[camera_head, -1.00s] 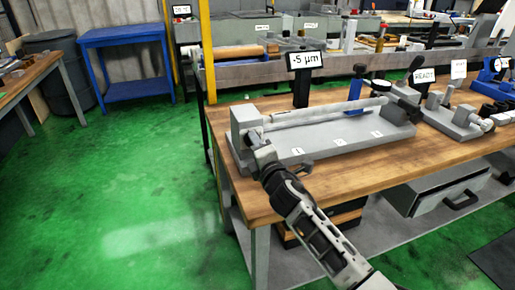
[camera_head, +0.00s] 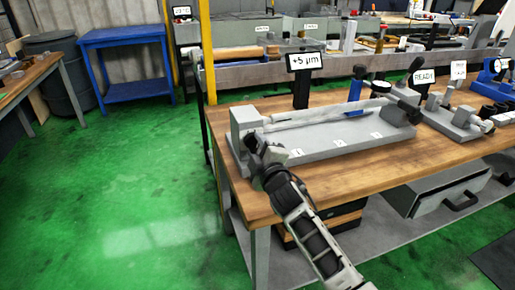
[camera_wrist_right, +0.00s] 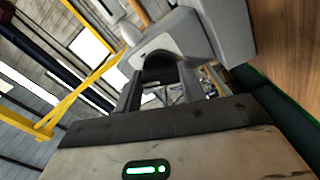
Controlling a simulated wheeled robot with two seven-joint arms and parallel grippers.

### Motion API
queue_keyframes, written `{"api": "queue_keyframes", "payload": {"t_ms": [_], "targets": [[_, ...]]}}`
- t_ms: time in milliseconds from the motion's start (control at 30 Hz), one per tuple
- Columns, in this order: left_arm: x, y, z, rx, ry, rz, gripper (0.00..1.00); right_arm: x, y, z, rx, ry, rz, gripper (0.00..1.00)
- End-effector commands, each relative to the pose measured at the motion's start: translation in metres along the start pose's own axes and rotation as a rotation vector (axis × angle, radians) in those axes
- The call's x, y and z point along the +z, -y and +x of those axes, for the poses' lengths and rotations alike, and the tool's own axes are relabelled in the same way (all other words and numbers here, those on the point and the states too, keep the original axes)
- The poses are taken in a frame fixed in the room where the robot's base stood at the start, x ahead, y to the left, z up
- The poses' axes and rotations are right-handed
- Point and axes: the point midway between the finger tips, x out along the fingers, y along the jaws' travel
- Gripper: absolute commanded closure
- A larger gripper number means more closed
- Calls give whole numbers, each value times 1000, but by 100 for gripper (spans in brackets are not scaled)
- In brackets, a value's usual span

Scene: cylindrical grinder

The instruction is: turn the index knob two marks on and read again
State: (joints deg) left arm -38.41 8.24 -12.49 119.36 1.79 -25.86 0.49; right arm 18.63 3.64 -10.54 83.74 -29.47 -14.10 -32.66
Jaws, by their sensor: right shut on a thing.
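The grey bench fixture (camera_head: 335,137) stands on the wooden bench with a long bar (camera_head: 320,117) held lengthwise. A display (camera_head: 305,61) above it reads "+5 µm". My right gripper (camera_head: 262,148) is at the left end block (camera_head: 245,120) of the fixture. In the right wrist view its fingers (camera_wrist_right: 158,95) are shut on a dark round knob (camera_wrist_right: 160,66) in front of a grey housing (camera_wrist_right: 175,40). The knob's marks cannot be made out. The left gripper is not in view.
Labels 1, 2 and 3 stand along the fixture's front. A sign (camera_head: 424,76) reads "READY" beside a second grey device (camera_head: 452,118). A drawer (camera_head: 440,192) stands open under the bench. The green floor (camera_head: 130,205) to the left is clear.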

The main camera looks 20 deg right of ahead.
Motion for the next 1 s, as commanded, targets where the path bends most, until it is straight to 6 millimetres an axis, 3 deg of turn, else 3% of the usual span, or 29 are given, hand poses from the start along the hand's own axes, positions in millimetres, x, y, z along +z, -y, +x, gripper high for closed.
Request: {"api": "queue_keyframes", "payload": {"t_ms": [467, 500, 567, 867, 1000], "targets": [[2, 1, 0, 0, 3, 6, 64, -1, 0, 0, 0, -3, 14, 83], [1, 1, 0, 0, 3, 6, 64, -1, 0, 0, 0, -3, 14, 52], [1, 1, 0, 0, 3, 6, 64, -1, 0, 0, 0, -2, 14, 38], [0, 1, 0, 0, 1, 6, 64, 0, 0, -1, 0, -1, 12, 38], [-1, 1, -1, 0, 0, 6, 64, 0, 1, -13, -1, 0, 12, 38]]}}
